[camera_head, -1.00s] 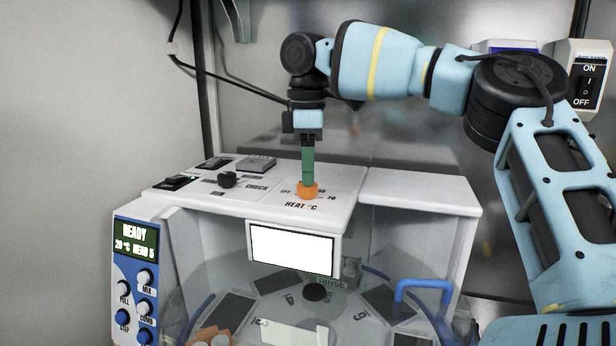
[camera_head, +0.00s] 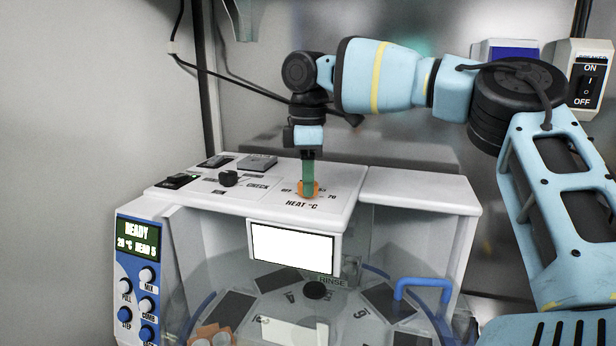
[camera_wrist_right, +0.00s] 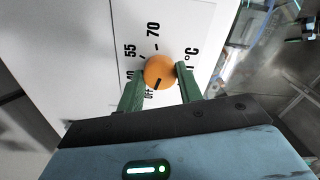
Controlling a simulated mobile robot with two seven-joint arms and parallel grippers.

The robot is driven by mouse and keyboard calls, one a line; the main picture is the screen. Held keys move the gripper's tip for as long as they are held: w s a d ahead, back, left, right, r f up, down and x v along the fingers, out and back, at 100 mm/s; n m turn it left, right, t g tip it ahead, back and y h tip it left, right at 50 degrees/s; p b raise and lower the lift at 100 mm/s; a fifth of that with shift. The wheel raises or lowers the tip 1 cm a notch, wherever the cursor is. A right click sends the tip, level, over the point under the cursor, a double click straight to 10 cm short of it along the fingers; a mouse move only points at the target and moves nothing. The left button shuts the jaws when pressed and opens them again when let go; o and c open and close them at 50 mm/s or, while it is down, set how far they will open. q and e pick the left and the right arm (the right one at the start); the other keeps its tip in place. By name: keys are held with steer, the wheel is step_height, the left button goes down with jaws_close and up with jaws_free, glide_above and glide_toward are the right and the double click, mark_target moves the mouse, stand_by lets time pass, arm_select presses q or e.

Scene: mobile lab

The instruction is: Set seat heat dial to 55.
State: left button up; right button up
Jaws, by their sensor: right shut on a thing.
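The seat heat dial is an orange knob (camera_head: 313,190) on the white top panel of the machine, above the "HEAT °C" print. In the right wrist view the dial (camera_wrist_right: 160,70) has a dark pointer mark that points to the "OFF" label, away from the "55" label (camera_wrist_right: 130,50). My right gripper (camera_head: 308,184) reaches straight down from above. Its green fingers stand on either side of the dial and are shut on it, also in the right wrist view (camera_wrist_right: 158,81). The fingers hide part of the dial in the head view. My left gripper is not in view.
A black knob (camera_head: 229,178) and switches stand to the left on the same panel. A blue control panel (camera_head: 137,270) with a "READY" display is at the front left. A box with an ON/OFF switch (camera_head: 586,85) is at the back right.

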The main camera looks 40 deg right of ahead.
steer(key=shift+m, duration=0.3)
steer(key=m, duration=0.9)
steer(key=shift+m, duration=0.4)
steer(key=m, duration=0.4)
steer(key=shift+r+m, duration=0.1)
steer(key=shift+m, duration=0.2)
steer(key=m, duration=0.4)
steer(key=shift+m, duration=0.3)
steer(key=o, duration=1)
